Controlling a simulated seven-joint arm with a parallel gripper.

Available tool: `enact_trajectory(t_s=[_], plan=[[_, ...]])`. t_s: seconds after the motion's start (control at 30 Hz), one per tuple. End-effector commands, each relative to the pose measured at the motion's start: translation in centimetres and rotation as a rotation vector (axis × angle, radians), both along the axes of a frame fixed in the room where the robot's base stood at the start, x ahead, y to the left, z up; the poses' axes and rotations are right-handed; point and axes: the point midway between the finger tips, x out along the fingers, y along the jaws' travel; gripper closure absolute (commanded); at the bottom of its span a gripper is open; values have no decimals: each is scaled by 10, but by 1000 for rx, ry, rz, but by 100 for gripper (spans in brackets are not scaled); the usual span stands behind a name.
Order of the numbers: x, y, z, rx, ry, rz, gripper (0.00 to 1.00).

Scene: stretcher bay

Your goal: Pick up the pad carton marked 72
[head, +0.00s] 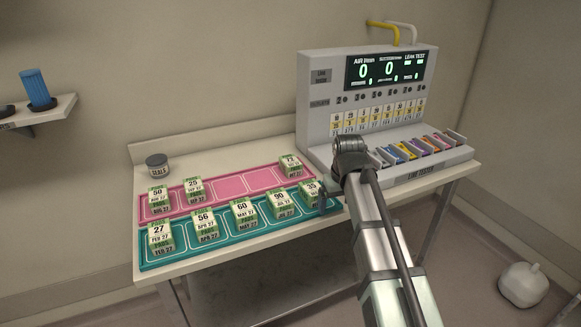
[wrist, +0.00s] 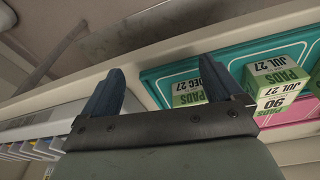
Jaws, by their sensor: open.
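A white and green pad carton at the right end of the pink tray (head: 236,184) in the head view seems to be the one marked 72 (head: 291,166); its small number is hard to read. It stands upright, apart from the other cartons on that tray. One finger overlaps the view of the DEC 27 carton (wrist: 188,93). In the head view my gripper is mostly hidden by my arm, near the carton marked 35 (head: 310,192). The 72 carton is not identifiable in the wrist view.
Cartons 50 (head: 159,203) and 25 (head: 193,189) stand left on the pink tray. The teal tray (head: 180,256) in front holds 27 (head: 160,238), 56 (head: 205,225), 60 (head: 243,213), 90 (head: 281,204) and 35. A line tester (head: 325,120) stands right; a round tin (head: 157,165) stands back left.

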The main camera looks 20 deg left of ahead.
Motion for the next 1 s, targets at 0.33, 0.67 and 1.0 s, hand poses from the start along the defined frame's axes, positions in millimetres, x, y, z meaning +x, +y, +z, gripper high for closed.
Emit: enact_trajectory(t_s=[0.33, 0.67, 1.0], plan=[[105, 128, 88, 110, -111, 117, 6], [144, 183, 111, 162, -152, 163, 6], [154, 193, 76, 162, -151, 163, 6]])
